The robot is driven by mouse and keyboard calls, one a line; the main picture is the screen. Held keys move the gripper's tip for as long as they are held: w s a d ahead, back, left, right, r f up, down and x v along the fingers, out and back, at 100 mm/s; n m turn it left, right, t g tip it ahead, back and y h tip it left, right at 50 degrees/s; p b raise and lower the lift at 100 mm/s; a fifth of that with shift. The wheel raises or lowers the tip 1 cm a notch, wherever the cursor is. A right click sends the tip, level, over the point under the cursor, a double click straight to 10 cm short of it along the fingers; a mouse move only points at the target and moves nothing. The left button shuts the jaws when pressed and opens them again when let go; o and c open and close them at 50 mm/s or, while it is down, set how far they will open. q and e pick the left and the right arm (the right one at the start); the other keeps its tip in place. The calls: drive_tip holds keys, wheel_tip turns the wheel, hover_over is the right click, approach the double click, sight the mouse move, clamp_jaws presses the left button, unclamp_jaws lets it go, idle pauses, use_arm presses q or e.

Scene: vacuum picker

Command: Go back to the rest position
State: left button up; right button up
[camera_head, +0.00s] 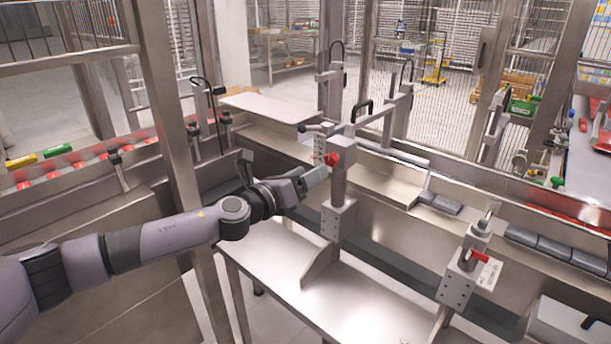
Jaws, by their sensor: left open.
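My left arm comes in from the lower left and reaches toward the middle of the camera_head view. My left gripper (282,180) is open, with no object visible between its fingers. It is close to a metal post (337,205) with a red clamp knob (332,159); I cannot tell whether they touch. My right gripper is not in view.
A metal bench (285,265) lies below the gripper. A second bracket (468,270) with a red handle stands at the right. A steel frame post (180,130) rises behind my arm. A conveyor (80,172) with red rollers runs at the left.

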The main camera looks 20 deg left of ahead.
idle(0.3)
use_arm(q)
drive_tip(key=s+d+f+n+g, duration=0.2)
drive_tip(key=s+d+f+n, duration=0.3)
drive_tip(key=s+f+n, duration=0.3)
drive_tip(key=s+d+f+n+g, duration=0.1)
drive_tip(key=s+d+f+n, duration=0.45)
drive_tip(key=f+n, duration=0.35)
drive_tip(key=s+a+f+n+g+y, duration=0.1)
drive_tip(key=s+a+f+n+y, duration=0.1)
drive_tip(key=s+f+n, duration=0.4)
drive_tip(key=s+a+f+n+g+y, duration=0.2)
drive_tip(key=s+a+f+n, duration=0.3)
drive_tip(key=s, duration=1)
wheel_tip(320, 180, down, 2)
drive_tip(key=n, duration=0.4)
drive_tip(key=shift+a+n+g, duration=0.25)
drive_tip(key=shift+n+g, duration=0.05)
drive_tip(key=shift+n, duration=0.1)
drive_tip(key=shift+f, duration=0.1)
